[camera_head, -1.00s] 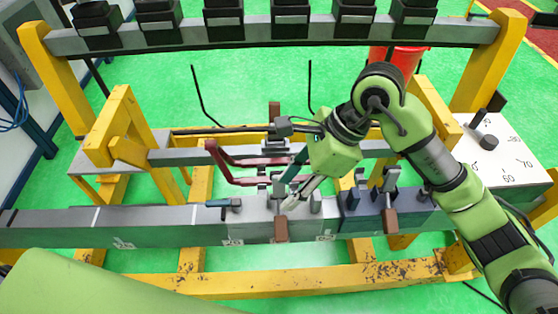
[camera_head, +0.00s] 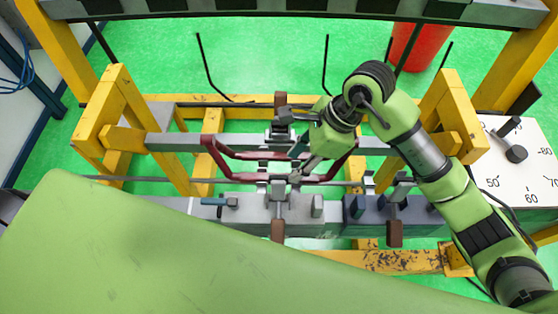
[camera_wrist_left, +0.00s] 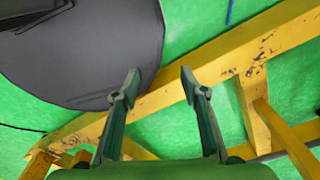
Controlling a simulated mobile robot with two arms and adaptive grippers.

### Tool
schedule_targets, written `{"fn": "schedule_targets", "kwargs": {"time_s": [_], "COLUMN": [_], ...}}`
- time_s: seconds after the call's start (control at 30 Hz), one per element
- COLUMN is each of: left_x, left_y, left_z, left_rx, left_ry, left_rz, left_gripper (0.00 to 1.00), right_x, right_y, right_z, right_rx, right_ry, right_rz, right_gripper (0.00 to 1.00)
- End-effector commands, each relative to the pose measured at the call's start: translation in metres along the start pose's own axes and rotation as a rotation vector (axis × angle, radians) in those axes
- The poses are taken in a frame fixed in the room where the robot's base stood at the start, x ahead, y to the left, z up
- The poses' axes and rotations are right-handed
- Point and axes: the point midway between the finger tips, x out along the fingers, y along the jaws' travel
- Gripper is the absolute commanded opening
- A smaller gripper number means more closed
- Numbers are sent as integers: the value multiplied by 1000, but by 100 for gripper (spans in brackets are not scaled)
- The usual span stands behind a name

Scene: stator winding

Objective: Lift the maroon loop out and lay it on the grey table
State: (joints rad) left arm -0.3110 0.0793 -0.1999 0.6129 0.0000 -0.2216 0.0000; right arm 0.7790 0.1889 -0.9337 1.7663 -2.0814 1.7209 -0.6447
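The maroon loop (camera_head: 217,158) lies across the middle of the winding fixture in the head view, its bent ends to the left and right of the central clamp (camera_head: 279,190). My right arm and gripper hide part of it. My right gripper (camera_head: 299,176) is low at the loop's middle, beside the clamp. Its fingertips are too small and crowded to tell whether they hold anything. My left gripper (camera_wrist_left: 157,90) is open and empty in the left wrist view, above green floor and a yellow beam. No grey table can be clearly made out.
Yellow posts (camera_head: 453,122) frame the fixture, and a dark-topped beam (camera_head: 300,10) crosses the back. A second clamp (camera_head: 394,205) stands to the right. A white numbered dial board (camera_head: 520,165) and a red cylinder (camera_head: 414,45) are farther right. A dark grey rounded surface (camera_wrist_left: 80,50) lies near my left gripper.

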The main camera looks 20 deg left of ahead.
Motion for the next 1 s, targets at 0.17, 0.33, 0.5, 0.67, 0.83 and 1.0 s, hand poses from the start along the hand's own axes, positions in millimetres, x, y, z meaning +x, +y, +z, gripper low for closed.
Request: {"fn": "schedule_targets", "kwargs": {"time_s": [0.17, 0.33, 0.5, 0.67, 0.83, 1.0], "left_x": [-5, -20, -31, -33, -32, -32], "left_y": [0, -3, -4, -4, -3, -3], "left_z": [1, -16, -28, -23, -17, -16], "left_rx": [0, 0, 0, 0, 0, 0], "left_ry": [-2, 19, 37, 30, 21, 19], "left_rz": [0, -3, -4, -4, -3, -3], "left_gripper": [40, 40, 40, 40, 40, 40], "right_x": [15, 29, 56, 67, 68, 68], "right_y": [0, 2, 1, 0, 0, 0], "right_z": [1, 7, 9, 7, 7, 7], "right_rx": [0, 2, 3, 1, 0, 0], "right_ry": [-1, -1, -1, 1, 1, 1], "right_rz": [1, 6, 3, -1, -1, -1], "right_gripper": [36, 36, 36, 36, 36, 0]}}
